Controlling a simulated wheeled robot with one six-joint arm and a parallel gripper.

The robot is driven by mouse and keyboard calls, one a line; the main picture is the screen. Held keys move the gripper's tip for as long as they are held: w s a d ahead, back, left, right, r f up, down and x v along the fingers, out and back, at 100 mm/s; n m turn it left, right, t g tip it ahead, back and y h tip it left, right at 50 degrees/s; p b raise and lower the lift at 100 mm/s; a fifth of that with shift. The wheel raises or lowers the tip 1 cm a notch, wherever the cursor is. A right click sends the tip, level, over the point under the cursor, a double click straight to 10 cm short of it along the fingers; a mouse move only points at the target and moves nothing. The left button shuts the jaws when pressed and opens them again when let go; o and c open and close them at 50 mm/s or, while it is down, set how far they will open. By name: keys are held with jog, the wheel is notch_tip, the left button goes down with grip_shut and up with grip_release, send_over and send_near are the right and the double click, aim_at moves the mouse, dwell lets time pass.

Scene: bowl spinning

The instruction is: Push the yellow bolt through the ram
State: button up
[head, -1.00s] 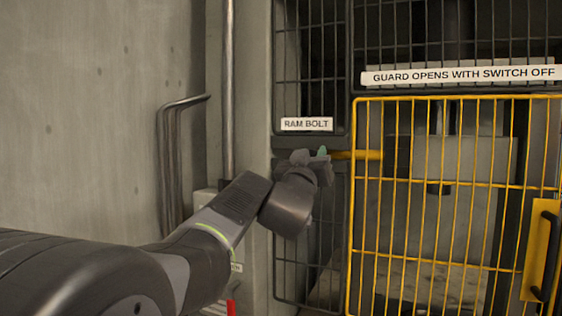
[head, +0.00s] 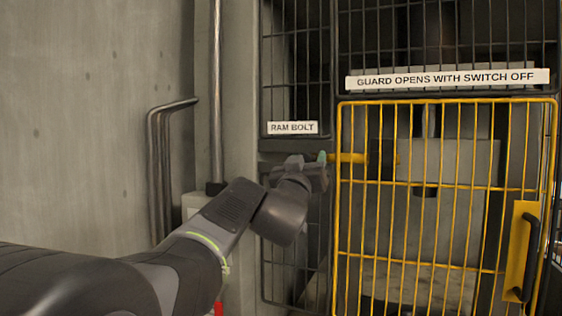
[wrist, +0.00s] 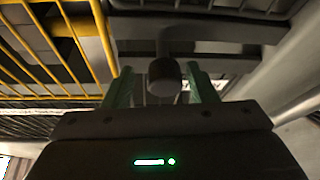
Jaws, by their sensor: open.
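The yellow bolt (head: 350,158) lies level in the head view, running from beside my fingertips to a dark block behind the guard bars. The ram (head: 455,160) looks like the grey block behind the yellow guard. My gripper (head: 322,158) is open at the bolt's left end. In the wrist view, a dark round knob (wrist: 164,79) sits between my two green fingers (wrist: 163,88), with gaps on both sides. I cannot tell whether the gripper body touches it. The bolt's far end is hard to make out behind the bars.
The yellow barred guard (head: 440,268) is shut, with a black handle (head: 526,258) at right. A RAM BOLT label (head: 292,128) is above my gripper. Dark mesh panels surround the opening. A bent pipe (head: 158,170) and a concrete wall (head: 80,120) stand at left.

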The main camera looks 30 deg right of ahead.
jog(key=b+v, duration=0.1)
jog(key=v, duration=1.2)
jog(key=shift+b, duration=0.3)
jog(key=shift+r, duration=0.1)
jog(key=p+x, duration=0.2)
jog(key=x, duration=1.1)
jog(key=shift+w+d+r, duration=0.1)
jog(key=shift+w+d, duration=0.1)
jog(key=shift+w, duration=0.1)
